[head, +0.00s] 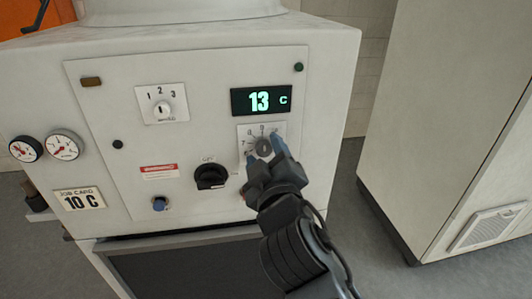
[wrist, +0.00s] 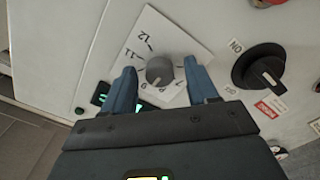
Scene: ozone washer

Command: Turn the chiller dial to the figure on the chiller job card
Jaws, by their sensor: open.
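The chiller dial (head: 263,147) is a small grey round knob on a white numbered plate, right of centre on the panel. It shows closer in the wrist view (wrist: 159,71), with 12 and 11 legible on the plate. My gripper (head: 264,153) is at the dial, its blue fingers open on either side of the knob. In the wrist view a gap shows between each finger and the knob. The green display (head: 261,100) above the dial reads 13 C. The job card (head: 79,199) at the lower left reads 10 C.
A black rotary switch (head: 210,176) sits left of my gripper, with a blue button (head: 159,204) lower left. A three-position selector (head: 162,105) is at the upper left of the panel. Two gauges (head: 62,145) are at the far left. A pale cabinet (head: 445,120) stands to the right.

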